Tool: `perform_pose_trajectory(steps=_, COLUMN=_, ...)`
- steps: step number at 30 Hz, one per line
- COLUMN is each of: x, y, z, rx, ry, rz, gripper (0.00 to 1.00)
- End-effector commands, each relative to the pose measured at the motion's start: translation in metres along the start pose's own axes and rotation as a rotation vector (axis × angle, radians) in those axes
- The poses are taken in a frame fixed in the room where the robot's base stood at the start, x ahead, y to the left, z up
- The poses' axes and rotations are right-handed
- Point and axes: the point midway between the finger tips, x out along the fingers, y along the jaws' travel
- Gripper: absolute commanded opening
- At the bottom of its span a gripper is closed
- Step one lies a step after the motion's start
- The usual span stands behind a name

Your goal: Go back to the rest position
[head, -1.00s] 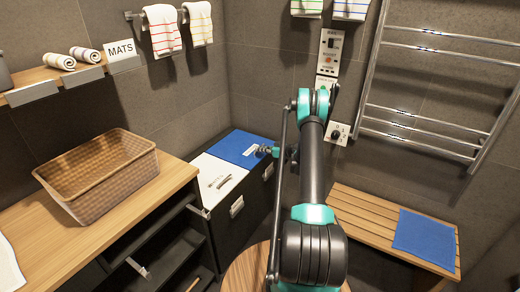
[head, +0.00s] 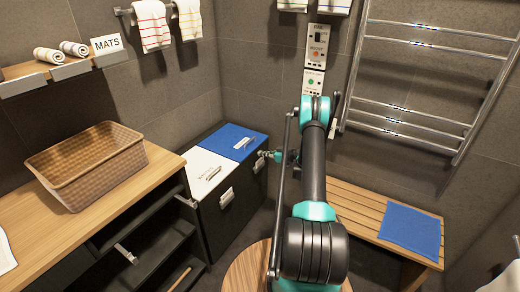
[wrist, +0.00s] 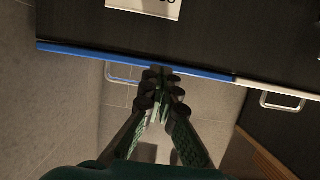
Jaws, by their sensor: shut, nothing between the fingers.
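My gripper (wrist: 160,85) is shut and empty in the wrist view, its fingertips close together. In that view it shows in front of the edge of the blue lid (wrist: 85,53); I cannot tell whether they touch. In the head view my arm reaches forward over the floor, and the gripper (head: 264,154) shows small beside the right edge of the bin with the blue lid (head: 235,140). The bin with the white lid (head: 205,172) stands in front of it. Both lids look closed.
A wicker basket (head: 90,170) stands on the wooden counter (head: 35,225) at left, above open drawers. A slatted bench (head: 350,205) with a blue mat (head: 410,228) is at right, below a towel rail (head: 440,85). A round wooden stool (head: 250,270) is at front.

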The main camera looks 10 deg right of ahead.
Motion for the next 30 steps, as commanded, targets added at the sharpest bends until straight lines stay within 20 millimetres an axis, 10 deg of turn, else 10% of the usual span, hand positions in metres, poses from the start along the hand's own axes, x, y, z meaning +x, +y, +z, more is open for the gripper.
perform_pose_trajectory(steps=11, x=-0.008, y=-0.034, z=-0.064, rx=0.092, ry=-0.126, rz=-0.016, gripper=0.0)
perform_pose_trajectory(steps=30, x=-0.097, y=-0.177, z=-0.177, rx=0.322, ry=-0.486, rz=0.079, gripper=0.0)
